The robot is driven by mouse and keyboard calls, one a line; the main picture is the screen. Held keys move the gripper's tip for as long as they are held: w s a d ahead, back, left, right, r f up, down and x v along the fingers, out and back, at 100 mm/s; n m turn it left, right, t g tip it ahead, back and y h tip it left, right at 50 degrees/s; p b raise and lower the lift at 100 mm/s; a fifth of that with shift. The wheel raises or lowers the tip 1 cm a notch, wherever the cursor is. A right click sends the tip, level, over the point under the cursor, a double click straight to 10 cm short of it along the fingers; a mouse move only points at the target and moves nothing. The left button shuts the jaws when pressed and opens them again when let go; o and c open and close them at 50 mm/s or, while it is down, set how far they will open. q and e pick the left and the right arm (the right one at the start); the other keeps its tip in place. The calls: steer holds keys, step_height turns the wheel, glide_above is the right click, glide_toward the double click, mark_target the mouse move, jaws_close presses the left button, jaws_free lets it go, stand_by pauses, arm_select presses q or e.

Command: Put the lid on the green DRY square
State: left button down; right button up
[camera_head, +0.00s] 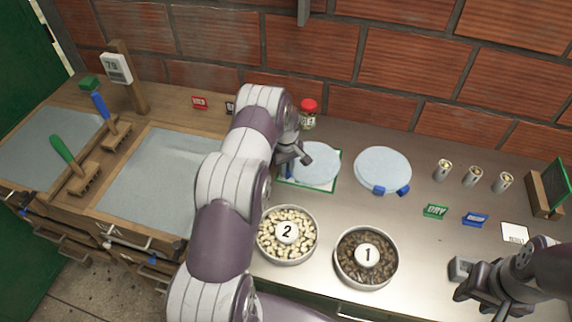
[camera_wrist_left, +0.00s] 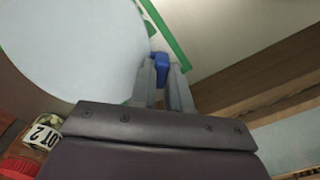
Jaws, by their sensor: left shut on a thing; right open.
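A round pale blue lid (camera_head: 318,161) lies on or just above the green-outlined square (camera_head: 322,189) on the steel counter. The left wrist view also shows the lid (camera_wrist_left: 65,50) and a green edge (camera_wrist_left: 168,32) beside it. I cannot tell whether the lid touches the surface. My left gripper (camera_head: 287,170) is shut on the lid's blue tab (camera_wrist_left: 160,66) at its left side. My right gripper (camera_head: 465,284) is open and empty at the front right of the counter.
A second pale blue disc (camera_head: 383,168) with blue tabs lies to the right. Bowls 2 (camera_head: 287,248) and 1 (camera_head: 353,270) stand in front. A red-capped jar (camera_head: 308,112) stands behind.

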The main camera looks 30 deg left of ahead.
arm_select(q)
steer(key=shift+a, duration=0.15)
steer(key=shift+f, duration=0.2)
steer(key=c, duration=1.1)
jaws_free()
steer(key=shift+r, duration=0.1)
